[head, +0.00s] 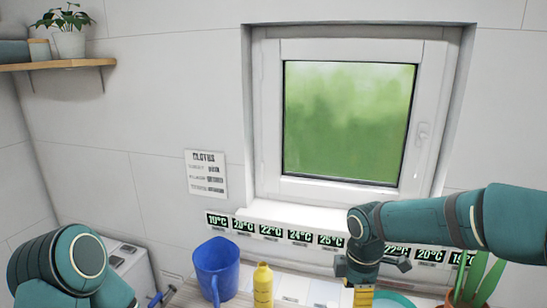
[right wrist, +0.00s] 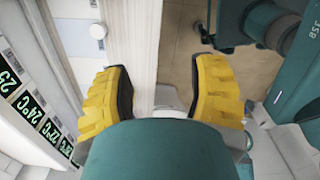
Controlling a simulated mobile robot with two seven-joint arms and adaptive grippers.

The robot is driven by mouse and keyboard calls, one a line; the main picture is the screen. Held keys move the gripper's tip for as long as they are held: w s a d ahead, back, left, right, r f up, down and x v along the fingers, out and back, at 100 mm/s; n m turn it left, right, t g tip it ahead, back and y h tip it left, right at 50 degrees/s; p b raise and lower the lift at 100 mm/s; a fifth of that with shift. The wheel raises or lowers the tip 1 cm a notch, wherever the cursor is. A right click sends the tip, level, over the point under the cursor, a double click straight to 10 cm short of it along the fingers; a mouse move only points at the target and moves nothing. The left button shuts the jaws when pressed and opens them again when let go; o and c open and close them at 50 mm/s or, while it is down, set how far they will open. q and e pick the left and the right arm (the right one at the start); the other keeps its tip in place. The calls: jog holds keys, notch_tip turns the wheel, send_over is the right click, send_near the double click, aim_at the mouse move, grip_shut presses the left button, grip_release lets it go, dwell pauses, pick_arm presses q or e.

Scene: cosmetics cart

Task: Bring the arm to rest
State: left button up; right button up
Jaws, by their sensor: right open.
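My right arm comes in from the right in the head view and bends down at the wrist. Its gripper (head: 358,296) points down by the window wall, its fingertips cut off by the bottom edge. In the right wrist view the two yellow fingers of the right gripper (right wrist: 164,95) stand wide apart with nothing held between them. Beyond the fingers lie a pale strip (right wrist: 132,40) and a brown surface (right wrist: 180,60). My left arm shows only as teal links at the lower left of the head view; its gripper is out of sight.
A blue pitcher (head: 215,268) and a yellow bottle (head: 263,287) stand left of my right gripper. A teal dish-like thing (head: 396,301) and a green plant (head: 482,280) are to its right. A row of temperature labels (head: 272,233) runs below the window (head: 350,125).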

jog(key=s+a+f+m+y+b, duration=0.1)
jog(key=s+a+f+m+b, duration=0.15)
jog(key=f, duration=0.65)
jog(key=s+a+f+m+y+b, duration=0.1)
jog(key=a+f+m+y+b, duration=0.15)
jog(key=f, duration=0.65)
pick_arm(q)
notch_tip(320, 180, down, 10)
jog(key=s+b, duration=0.2)
jog(key=b, duration=0.3)
jog(key=shift+d+g, duration=0.25)
jog(key=shift+g, duration=0.05)
pick_arm(e)
jog(key=s+a+f+m, duration=0.1)
jog(key=s+f+m, duration=0.5)
jog(key=f, duration=0.3)
jog(key=s+a+f+m+t, duration=0.1)
jog(key=s+a+f+m, duration=0.1)
jog(key=s+f+m, duration=0.5)
notch_tip(320, 180, down, 3)
jog(key=shift+m+t, duration=0.3)
jog(key=shift+m, duration=0.3)
